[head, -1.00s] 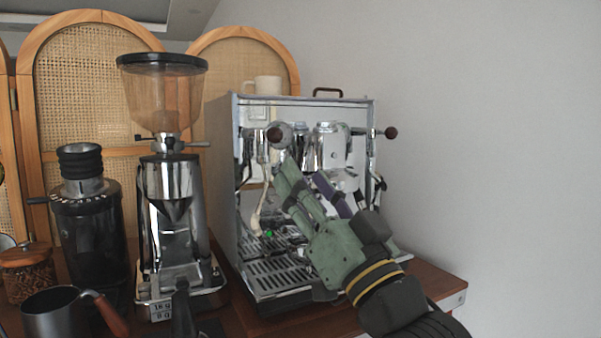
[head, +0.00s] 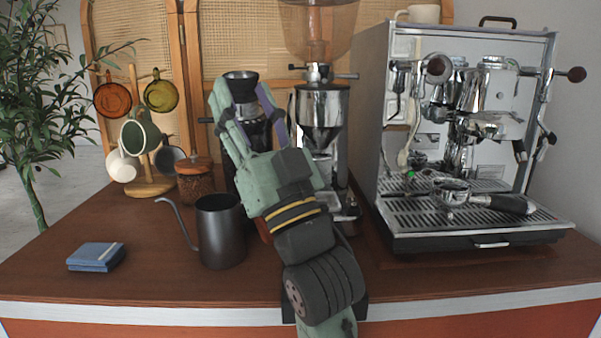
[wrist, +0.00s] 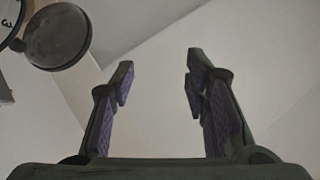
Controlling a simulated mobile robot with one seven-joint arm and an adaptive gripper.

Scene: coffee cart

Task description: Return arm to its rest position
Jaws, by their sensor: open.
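My gripper (head: 243,108) is open and empty, raised in front of the black grinder (head: 244,88) in the head view. Its green fingers with purple pads point up and hide most of that grinder. In the wrist view my gripper (wrist: 158,85) shows two spread fingers with nothing between them, against a plain pale ceiling or wall. My arm reaches up from the front edge of the cart.
An espresso machine (head: 400,200) stands at right, a portafilter (head: 455,192) on its drip tray. The wooden top (head: 150,285) is clear at front left.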

